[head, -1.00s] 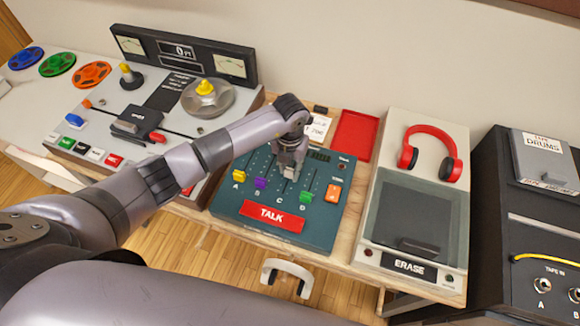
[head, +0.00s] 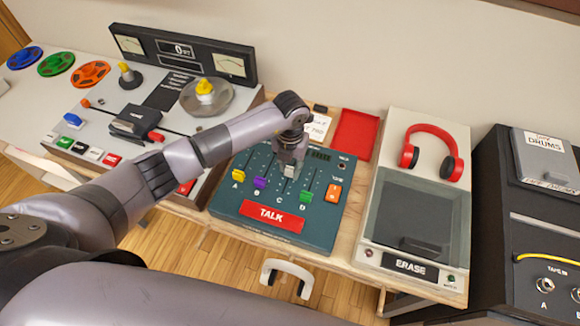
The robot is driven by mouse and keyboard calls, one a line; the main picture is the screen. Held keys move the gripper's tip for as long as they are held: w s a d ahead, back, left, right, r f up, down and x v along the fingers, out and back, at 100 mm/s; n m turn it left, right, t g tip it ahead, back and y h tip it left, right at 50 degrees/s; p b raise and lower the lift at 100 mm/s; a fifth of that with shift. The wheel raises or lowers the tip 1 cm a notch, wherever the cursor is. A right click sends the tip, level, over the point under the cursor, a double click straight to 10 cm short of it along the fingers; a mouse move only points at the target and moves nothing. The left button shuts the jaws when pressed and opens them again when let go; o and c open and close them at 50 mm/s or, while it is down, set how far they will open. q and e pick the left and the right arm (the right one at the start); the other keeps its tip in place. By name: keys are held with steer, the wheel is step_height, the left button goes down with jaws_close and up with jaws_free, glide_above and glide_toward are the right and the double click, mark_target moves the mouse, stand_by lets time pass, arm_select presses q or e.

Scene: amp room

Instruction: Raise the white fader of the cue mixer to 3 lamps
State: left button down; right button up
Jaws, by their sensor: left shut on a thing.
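The teal cue mixer (head: 222,203) lies on the wooden bench at the middle of the head view. Its yellow fader (head: 238,175), purple fader (head: 260,183) and green fader (head: 306,197) show low in slots A, B and D. A dark display strip (head: 319,154) sits at the mixer's top edge; I cannot make out any lit lamps. My right gripper is not in view.
A red TALK bar (head: 271,216) and an orange button (head: 333,193) sit on the mixer. The tape machine (head: 226,120) stands to the left, beneath my arm. The eraser unit (head: 453,205) with red headphones (head: 440,133) stands to the right. A red tray (head: 356,133) lies behind.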

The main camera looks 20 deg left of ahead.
mark_target(290, 169)
arm_select(q)
steer(key=c, duration=1.3)
jaws_free()
step_height(290, 169, up, 12)
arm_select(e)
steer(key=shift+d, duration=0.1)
